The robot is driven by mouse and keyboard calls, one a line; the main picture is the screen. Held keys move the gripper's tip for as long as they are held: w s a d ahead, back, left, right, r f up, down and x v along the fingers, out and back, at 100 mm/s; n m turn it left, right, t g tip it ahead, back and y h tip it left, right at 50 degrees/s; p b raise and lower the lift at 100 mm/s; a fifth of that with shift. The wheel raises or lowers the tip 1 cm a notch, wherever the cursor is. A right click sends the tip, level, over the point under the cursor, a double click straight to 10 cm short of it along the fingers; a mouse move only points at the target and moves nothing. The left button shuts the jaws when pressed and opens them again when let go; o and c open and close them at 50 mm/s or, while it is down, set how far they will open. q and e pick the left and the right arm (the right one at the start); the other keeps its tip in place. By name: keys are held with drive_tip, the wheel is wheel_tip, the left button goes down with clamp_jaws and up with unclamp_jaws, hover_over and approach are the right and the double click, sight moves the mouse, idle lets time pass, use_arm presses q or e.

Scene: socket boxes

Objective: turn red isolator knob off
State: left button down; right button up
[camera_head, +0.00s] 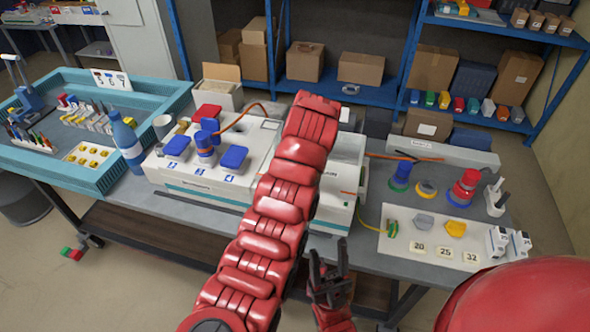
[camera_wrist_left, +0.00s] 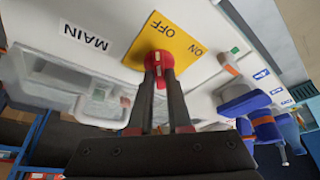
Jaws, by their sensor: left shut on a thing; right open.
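The red isolator knob (camera_wrist_left: 157,59) sits on a yellow plate (camera_wrist_left: 185,48) printed OFF and ON in the left wrist view. My left gripper (camera_wrist_left: 160,72) is shut on the knob, with one dark finger on each side of its handle. The fingers and the viewing angle hide part of the knob, so its exact pointing is hard to tell. In the head view my left arm covers the knob and the left gripper. My right gripper (camera_head: 327,258) is open and empty in front of the table's front edge.
The white socket box (camera_head: 205,190) has blue-lidded sockets (camera_head: 234,158) and a MAIN label (camera_wrist_left: 85,37). A blue bottle (camera_head: 127,142) and teal tray (camera_head: 75,170) stand left.

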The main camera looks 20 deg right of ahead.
use_arm(q)
drive_tip(key=shift+n+b, duration=0.5)
drive_tip(key=c, duration=0.9)
unclamp_jaws()
drive_tip(key=shift+o, duration=0.2)
drive_tip(key=b+v, duration=0.2)
drive_tip(key=v, duration=1.5)
drive_tip(key=shift+d+r+b, duration=0.25)
drive_tip(key=shift+d+b, duration=0.05)
drive_tip(key=shift+b, duration=0.05)
